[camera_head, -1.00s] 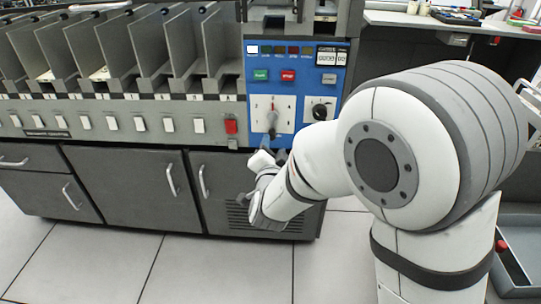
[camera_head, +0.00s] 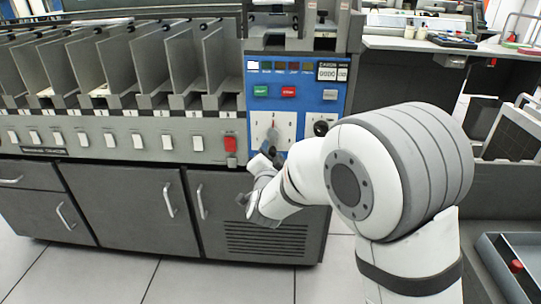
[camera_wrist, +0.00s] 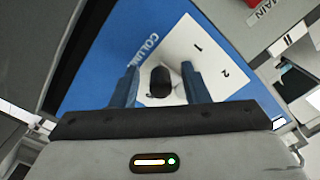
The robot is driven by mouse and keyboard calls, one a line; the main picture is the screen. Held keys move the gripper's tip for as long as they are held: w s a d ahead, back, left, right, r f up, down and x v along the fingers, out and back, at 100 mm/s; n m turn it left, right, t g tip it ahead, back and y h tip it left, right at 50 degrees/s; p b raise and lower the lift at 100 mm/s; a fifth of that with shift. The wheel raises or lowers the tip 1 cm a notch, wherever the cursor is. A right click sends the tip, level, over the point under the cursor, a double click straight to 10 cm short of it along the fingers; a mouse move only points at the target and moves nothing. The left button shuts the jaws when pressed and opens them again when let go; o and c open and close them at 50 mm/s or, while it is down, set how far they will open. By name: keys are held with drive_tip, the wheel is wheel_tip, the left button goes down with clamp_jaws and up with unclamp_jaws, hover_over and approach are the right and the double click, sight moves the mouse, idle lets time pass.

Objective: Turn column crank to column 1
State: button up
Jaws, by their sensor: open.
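The column crank (camera_wrist: 160,82) shows in the wrist view as a dark knob on a white dial plate, with "COLUMN" and the numbers 1 and 2 printed beside it. My gripper (camera_wrist: 159,86) is open, with one blue-grey finger on each side of the knob. I cannot tell whether either finger touches it. In the head view the white dial plate (camera_head: 262,124) is on the blue control panel, and my gripper (camera_head: 270,151) reaches its lower part. The wrist and fingers hide part of the crank there, so its pointer setting is unclear.
A second white dial with a black knob (camera_head: 320,128) is just to the right. Green (camera_head: 260,91) and red (camera_head: 288,92) buttons sit above. A red switch (camera_head: 230,144) is to the left. Card pockets with white switches (camera_head: 166,142) fill the left side.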

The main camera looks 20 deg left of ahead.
drive_tip(key=shift+c, duration=0.2)
clamp_jaws()
drive_tip(key=shift+a, duration=0.15)
